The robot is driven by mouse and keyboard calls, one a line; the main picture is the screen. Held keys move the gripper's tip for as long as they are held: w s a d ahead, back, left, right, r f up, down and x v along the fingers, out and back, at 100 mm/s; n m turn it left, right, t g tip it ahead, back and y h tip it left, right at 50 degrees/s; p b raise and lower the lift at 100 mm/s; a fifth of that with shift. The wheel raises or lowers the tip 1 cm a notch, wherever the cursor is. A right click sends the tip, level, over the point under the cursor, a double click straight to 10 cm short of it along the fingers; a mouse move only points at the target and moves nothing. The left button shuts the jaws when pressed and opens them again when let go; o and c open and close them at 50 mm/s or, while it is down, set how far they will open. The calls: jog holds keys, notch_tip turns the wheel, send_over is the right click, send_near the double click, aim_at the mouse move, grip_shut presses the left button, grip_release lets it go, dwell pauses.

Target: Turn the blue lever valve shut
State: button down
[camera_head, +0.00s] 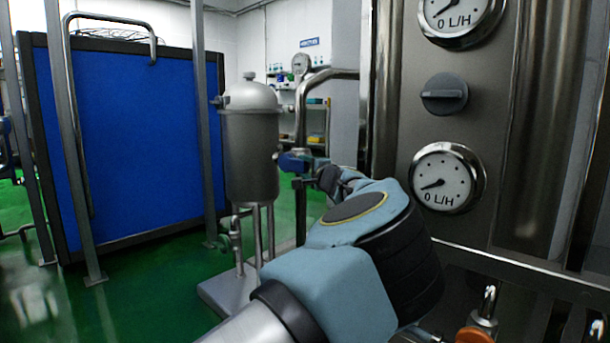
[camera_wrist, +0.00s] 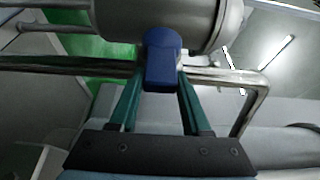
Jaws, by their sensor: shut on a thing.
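The blue lever valve (camera_head: 295,162) is on the pipe beside the steel tank, near the middle of the head view. In the wrist view the blue lever (camera_wrist: 162,60) points toward my gripper, in front of the grey tank. My gripper (camera_wrist: 161,85) is shut on the blue lever, with one green finger on each side of it. In the head view my gripper (camera_head: 318,172) is partly hidden behind my own wrist. The valve body behind the lever is hidden in the wrist view.
The steel tank (camera_head: 250,140) stands left of the valve. A bent steel pipe (camera_head: 303,105) runs up beside the valve. A steel panel with gauges (camera_head: 447,178) and a dark knob (camera_head: 444,93) is close on the right. A blue panel (camera_head: 125,135) stands at the left, with green floor before it.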

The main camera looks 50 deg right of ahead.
jog(key=shift+w+a+f, duration=0.1)
jog(key=shift+w+a, duration=0.05)
jog(key=shift+w, duration=0.05)
jog(key=shift+c, duration=1.8)
grip_release()
jog(key=shift+s, duration=0.1)
jog(key=shift+s, duration=0.3)
jog(key=p+v, duration=0.2)
jog(key=v, duration=0.8)
jog(key=shift+a+f, duration=0.1)
